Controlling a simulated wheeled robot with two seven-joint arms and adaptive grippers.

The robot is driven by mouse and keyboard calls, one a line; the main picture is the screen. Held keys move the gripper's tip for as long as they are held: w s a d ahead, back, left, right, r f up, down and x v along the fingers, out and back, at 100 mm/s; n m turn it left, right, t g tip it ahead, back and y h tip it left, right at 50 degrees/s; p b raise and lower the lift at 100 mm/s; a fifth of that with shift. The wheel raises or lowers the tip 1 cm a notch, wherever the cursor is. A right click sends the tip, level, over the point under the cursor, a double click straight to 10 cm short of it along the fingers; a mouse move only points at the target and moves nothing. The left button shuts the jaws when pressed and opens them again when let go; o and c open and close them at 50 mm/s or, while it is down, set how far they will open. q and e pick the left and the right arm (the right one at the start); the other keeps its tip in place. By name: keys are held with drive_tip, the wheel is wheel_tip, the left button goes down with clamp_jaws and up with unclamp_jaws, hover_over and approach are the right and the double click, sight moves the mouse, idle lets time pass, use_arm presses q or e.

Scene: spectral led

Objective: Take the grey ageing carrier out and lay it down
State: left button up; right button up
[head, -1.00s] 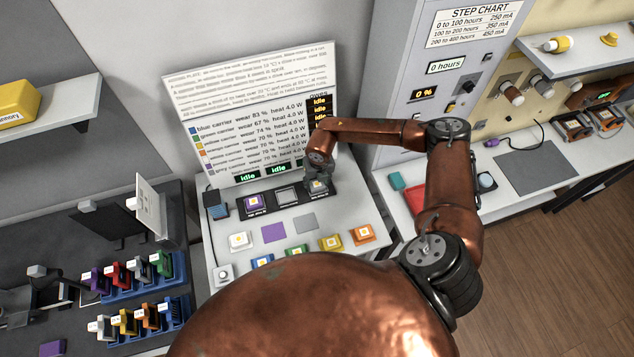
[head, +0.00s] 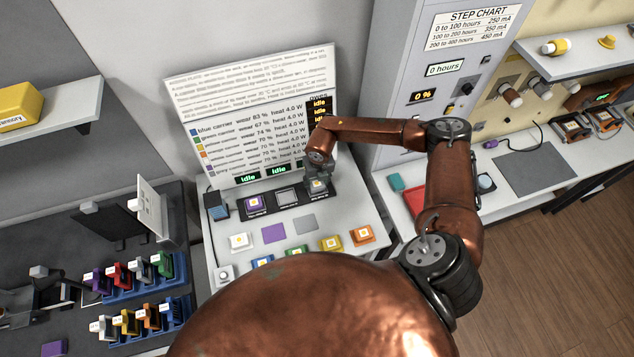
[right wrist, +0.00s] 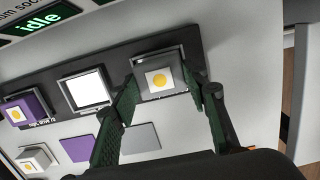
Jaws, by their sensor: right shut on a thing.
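The grey carrier (right wrist: 160,82) with a yellow dot on a white square is at the right socket of the dark three-socket strip (right wrist: 118,65) in the right wrist view. My right gripper (right wrist: 163,88) has one finger on each side of it and is shut on it. In the head view my right gripper (head: 318,177) is over the strip's right end, with the carrier (head: 318,185) partly hidden. It looks in or just above its socket; I cannot tell which. A flat grey pad (head: 305,223) lies bare in front of the strip. My left gripper is not in view.
A purple carrier (head: 254,203) sits in the left socket; the middle socket (head: 286,197) is empty. A purple pad (head: 273,233) is bare. White (head: 240,241), yellow (head: 331,243) and orange (head: 362,236) carriers stand near the front. A text panel (head: 250,115) rises behind.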

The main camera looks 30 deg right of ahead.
drive_tip(key=shift+r, duration=0.3)
drive_tip(key=shift+r+p, duration=0.5)
drive_tip(key=shift+r, duration=0.1)
drive_tip(key=shift+r+p, duration=0.3)
drive_tip(key=shift+r, duration=0.15)
drive_tip(key=shift+a, duration=0.1)
